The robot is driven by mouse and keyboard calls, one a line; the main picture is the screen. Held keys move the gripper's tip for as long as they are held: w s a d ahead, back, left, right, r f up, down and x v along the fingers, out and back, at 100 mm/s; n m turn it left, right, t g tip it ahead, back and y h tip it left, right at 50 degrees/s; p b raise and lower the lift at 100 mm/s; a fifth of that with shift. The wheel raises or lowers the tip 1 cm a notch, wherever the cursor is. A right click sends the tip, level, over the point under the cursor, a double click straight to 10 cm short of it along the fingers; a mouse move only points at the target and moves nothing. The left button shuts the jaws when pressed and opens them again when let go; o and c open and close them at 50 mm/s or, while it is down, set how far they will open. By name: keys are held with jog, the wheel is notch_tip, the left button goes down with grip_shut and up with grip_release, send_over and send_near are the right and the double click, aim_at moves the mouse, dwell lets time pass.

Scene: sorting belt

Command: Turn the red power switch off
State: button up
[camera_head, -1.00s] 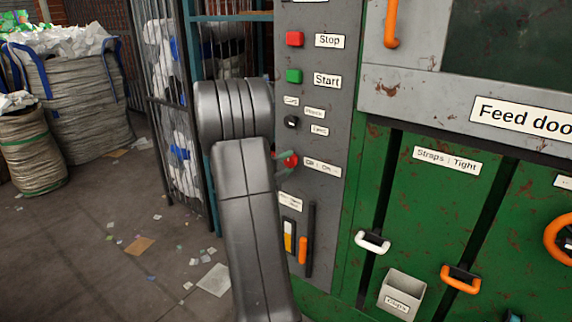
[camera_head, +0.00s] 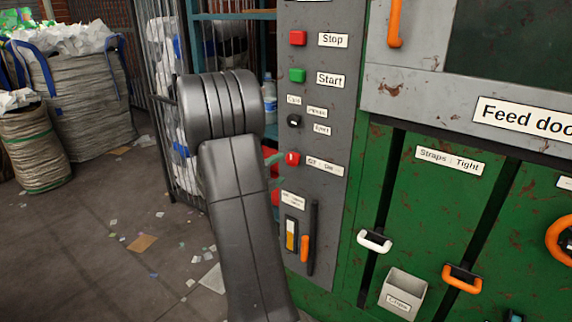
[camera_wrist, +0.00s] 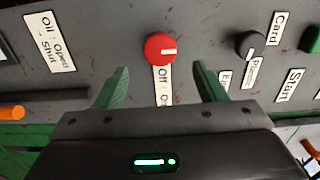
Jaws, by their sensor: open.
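The red power switch (camera_head: 291,158) is a round red knob with a pale pointer mark on the grey control panel, beside a label that reads Off and On in the wrist view. In the wrist view the red switch (camera_wrist: 160,48) lies beyond the fingertips, between their lines. My gripper (camera_wrist: 160,85) is open, with its two green fingers apart and nothing between them. The fingers do not touch the switch. In the head view my arm hides most of the gripper.
On the same panel are a red Stop button (camera_head: 298,38), a green Start button (camera_head: 297,75), a black knob (camera_head: 294,121) and an orange lever handle (camera_head: 305,249). The green machine front (camera_head: 430,220) stands to the right. A wire cage (camera_head: 165,90) stands behind my arm.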

aim_at(292, 161)
jog(key=v, duration=0.8)
jog(key=shift+w, duration=0.1)
jog(key=x, duration=1.3)
jog(key=shift+w+d+b, duration=0.3)
jog(key=shift+b, duration=0.05)
